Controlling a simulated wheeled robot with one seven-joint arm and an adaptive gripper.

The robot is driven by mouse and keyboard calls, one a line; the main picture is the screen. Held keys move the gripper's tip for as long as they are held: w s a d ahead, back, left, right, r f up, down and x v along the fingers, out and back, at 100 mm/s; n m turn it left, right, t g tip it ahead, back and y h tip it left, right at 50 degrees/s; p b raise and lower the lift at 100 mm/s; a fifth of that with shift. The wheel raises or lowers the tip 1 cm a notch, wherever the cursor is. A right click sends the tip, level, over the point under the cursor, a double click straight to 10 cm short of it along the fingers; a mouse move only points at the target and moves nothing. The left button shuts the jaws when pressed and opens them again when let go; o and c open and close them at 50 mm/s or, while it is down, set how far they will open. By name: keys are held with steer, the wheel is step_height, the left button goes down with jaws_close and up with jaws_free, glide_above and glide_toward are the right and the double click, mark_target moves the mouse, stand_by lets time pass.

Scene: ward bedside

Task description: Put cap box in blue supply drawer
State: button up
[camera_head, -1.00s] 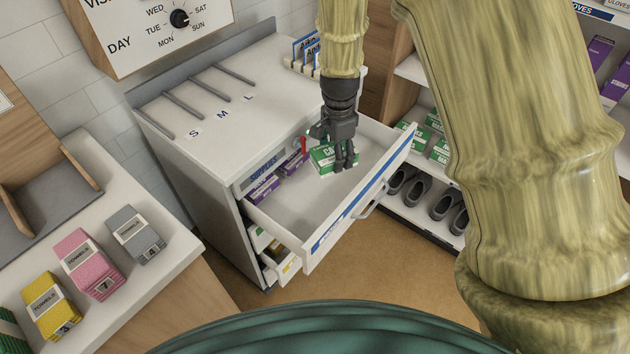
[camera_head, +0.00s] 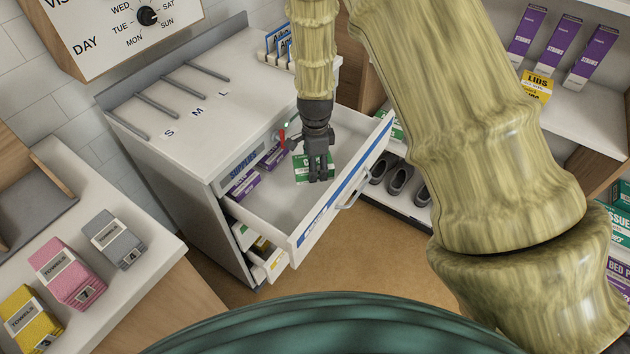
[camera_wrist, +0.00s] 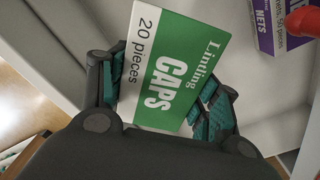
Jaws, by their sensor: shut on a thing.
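Purple boxes (camera_head: 244,186) lie along the drawer's back left, one marked "NETS" (camera_wrist: 284,28). A red piece (camera_head: 282,138) stands close by. The drawer's front left floor is bare. The cabinet top (camera_head: 180,98) has divider bars. Towel packs (camera_head: 114,240) lie on the left counter.

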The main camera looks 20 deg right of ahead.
mark_target(315, 190)
steer(key=shift+f+p, duration=0.65)
steer(key=shift+f, duration=3.65)
steer(key=o, duration=1.1)
steer(key=shift+f, duration=0.1)
steer(key=shift+c, duration=0.2)
steer(key=shift+r+b, duration=1.1)
steer(key=shift+r, duration=5.05)
